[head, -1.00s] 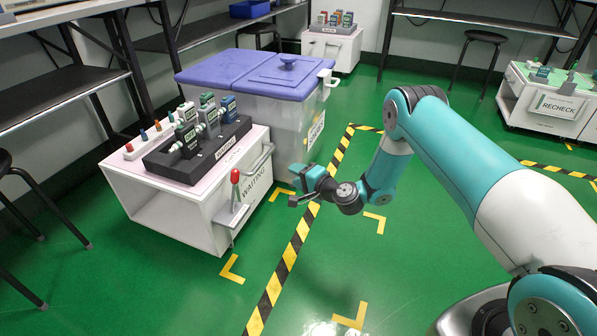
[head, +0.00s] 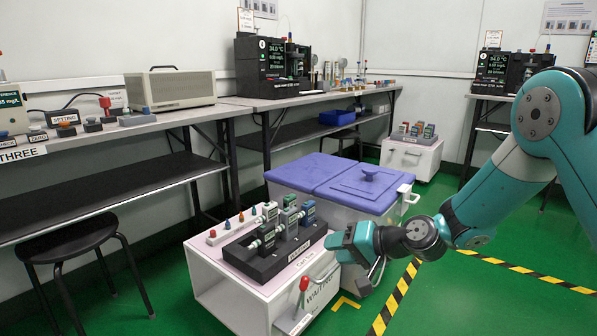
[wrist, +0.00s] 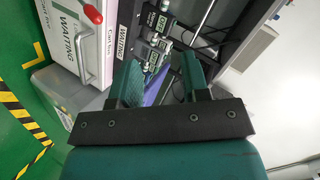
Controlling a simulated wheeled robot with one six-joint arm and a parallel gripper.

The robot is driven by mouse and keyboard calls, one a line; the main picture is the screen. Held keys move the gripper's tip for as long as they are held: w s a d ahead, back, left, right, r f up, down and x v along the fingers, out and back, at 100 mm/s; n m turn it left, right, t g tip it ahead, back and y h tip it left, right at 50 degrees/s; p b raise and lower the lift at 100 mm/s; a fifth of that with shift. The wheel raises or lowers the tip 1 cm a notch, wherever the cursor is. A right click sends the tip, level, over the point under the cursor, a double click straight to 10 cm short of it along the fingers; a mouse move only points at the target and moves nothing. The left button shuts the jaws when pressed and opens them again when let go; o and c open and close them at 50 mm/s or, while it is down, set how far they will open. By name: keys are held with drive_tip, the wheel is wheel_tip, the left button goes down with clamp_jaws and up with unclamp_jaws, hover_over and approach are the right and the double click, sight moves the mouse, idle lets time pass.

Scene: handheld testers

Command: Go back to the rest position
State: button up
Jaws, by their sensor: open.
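My gripper (head: 352,243) is at the end of the teal arm in the head view, in front of the blue-lidded bin and to the right of the white WAITING cart (head: 230,290). In the wrist view my gripper (wrist: 160,78) has its two teal fingers apart, with nothing held between them. Several handheld testers (head: 290,218) stand in the black rack (head: 262,262) on the cart top. The testers also show beyond the fingers in the wrist view (wrist: 156,45).
The bin with the blue lid (head: 325,180) stands behind the cart. A red-knobbed lever (head: 304,284) sticks up at the cart's front. Benches with instruments (head: 300,95) line the walls, and a black stool (head: 65,240) stands at left.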

drive_tip(key=s+a+r+n+g+h+p, duration=0.15)
drive_tip(key=s+r+n+g, duration=0.3)
drive_tip(key=s+r, duration=0.8)
drive_tip(key=s+d+r+n+g+h+p, duration=0.1)
drive_tip(key=s+d+r+n+h+p, duration=0.15)
drive_tip(key=s, duration=0.75)
drive_tip(key=s+d+r+n+g+h+p, duration=0.1)
drive_tip(key=s+d+r+h, duration=0.2)
drive_tip(key=s, duration=0.7)
wheel_tip(320, 180, up, 38)
drive_tip(key=d+p, duration=0.1)
drive_tip(key=p, duration=3.7)
drive_tip(key=shift+d+f, duration=0.15)
drive_tip(key=shift+d, duration=0.2)
drive_tip(key=shift+c, duration=0.3)
